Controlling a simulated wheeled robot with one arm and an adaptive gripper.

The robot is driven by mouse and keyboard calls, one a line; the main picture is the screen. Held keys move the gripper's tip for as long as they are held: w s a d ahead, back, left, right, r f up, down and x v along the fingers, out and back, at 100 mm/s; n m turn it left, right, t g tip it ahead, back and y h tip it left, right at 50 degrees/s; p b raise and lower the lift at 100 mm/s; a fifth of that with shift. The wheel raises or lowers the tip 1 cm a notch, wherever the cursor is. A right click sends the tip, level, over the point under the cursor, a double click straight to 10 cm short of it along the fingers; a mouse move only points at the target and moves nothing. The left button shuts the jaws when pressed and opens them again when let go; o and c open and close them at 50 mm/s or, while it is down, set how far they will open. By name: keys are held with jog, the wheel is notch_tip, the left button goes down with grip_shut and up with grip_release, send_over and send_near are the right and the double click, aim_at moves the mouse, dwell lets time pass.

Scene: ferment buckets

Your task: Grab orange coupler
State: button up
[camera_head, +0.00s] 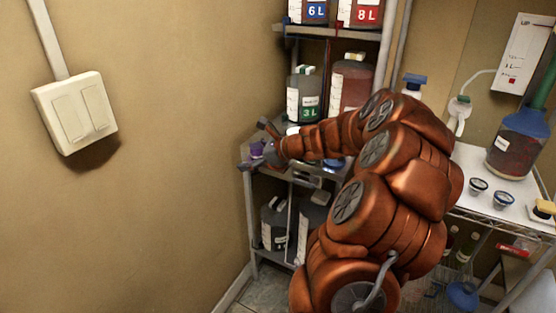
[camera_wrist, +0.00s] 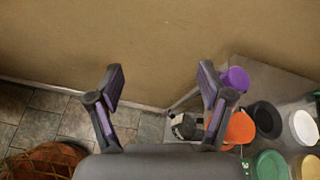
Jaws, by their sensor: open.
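In the wrist view, the orange coupler (camera_wrist: 241,129) is a round orange piece on the grey shelf, just right of my gripper's right finger, which partly overlaps its left edge. My gripper (camera_wrist: 162,82) is open and empty, its two fingers wide apart with the wall and floor showing between them. The coupler is outside the gap between the fingers. In the head view, my gripper (camera_head: 260,145) is at the left end of the middle shelf beside the wall; I cannot make out the orange coupler there.
Round pieces crowd around the coupler: purple (camera_wrist: 236,79), black (camera_wrist: 266,119), white (camera_wrist: 303,127) and green (camera_wrist: 271,165). The beige wall (camera_head: 150,210) is close on the left.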

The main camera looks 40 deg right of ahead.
jog(key=d+f+m+h, duration=0.1)
jog(key=d+m, duration=0.1)
jog(key=d, duration=0.2)
jog(key=s+d+f+m+t+h, duration=0.1)
jog(key=d+f+m, duration=0.1)
jog(key=d, duration=0.3)
jog(key=d+f+m+h, duration=0.1)
jog(key=d+m, duration=0.1)
jog(key=d, duration=0.3)
jog(key=shift+s+d+f+m+h, duration=0.2)
jog(key=shift+m+h, duration=0.1)
jog(key=shift+h, duration=0.1)
jog(key=shift+p+x, duration=0.7)
jog(key=shift+x, duration=2)
jog(key=shift+d+f, duration=0.1)
jog(key=shift+d, duration=0.05)
jog(key=shift+s, duration=0.1)
jog(key=c, duration=1.4)
jog(key=shift+o, duration=0.2)
